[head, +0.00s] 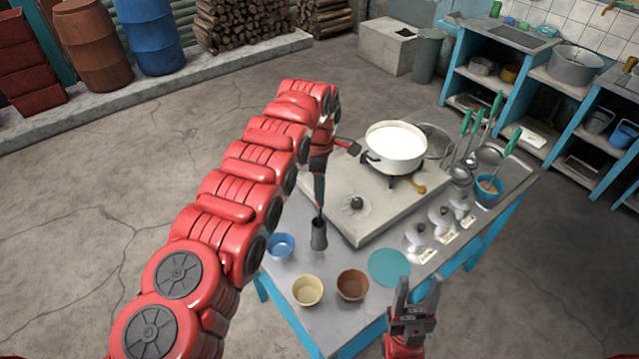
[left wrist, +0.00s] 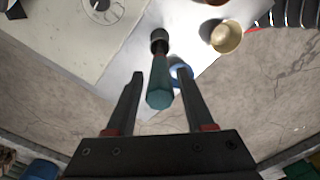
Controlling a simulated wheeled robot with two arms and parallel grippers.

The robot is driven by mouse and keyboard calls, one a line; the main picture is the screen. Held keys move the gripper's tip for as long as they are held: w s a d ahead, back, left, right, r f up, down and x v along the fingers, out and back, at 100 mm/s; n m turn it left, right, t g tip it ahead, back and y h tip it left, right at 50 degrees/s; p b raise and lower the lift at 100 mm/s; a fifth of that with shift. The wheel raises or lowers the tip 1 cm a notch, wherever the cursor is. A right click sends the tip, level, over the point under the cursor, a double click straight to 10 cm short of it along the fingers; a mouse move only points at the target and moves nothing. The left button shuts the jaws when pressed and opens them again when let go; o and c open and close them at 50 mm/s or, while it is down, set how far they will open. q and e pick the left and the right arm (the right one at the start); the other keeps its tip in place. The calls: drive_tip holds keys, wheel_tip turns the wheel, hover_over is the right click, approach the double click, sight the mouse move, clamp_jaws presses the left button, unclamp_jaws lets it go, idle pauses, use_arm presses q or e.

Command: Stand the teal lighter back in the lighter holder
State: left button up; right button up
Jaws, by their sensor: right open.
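The teal lighter (left wrist: 160,92) shows in the left wrist view, between the two fingers of my left gripper (left wrist: 160,76). The fingers are apart, with a gap on each side of the lighter. The lighter's far end meets the mouth of the dark lighter holder (left wrist: 159,36); how deep it sits I cannot tell. In the head view the holder (head: 318,236) stands upright on the table (head: 325,270), and my left gripper (head: 320,180) points down just above it, mostly hiding the lighter. My right gripper (head: 417,298) is open and empty at the table's front right.
A blue bowl (head: 280,246), a yellow bowl (head: 307,291) and a brown bowl (head: 352,285) stand near the holder. A teal disc (head: 389,267) lies to their right. Behind are a stove slab (head: 345,208) and a pot of milk (head: 395,145). Ladles and a blue cup (head: 487,191) stand far right.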

use_arm(q)
drive_tip(key=shift+o, duration=0.7)
drive_tip(key=shift+r, duration=0.1)
drive_tip(key=shift+r+b, duration=0.35)
drive_tip(key=shift+b, duration=0.05)
wheel_tip(320, 180, up, 4)
drive_tip(key=shift+d+r+b, duration=0.15)
drive_tip(key=shift+r+b, duration=0.1)
drive_tip(key=shift+b, duration=0.6)
wheel_tip(320, 180, up, 12)
drive_tip(key=p, duration=1.2)
drive_tip(key=shift+a, duration=0.2)
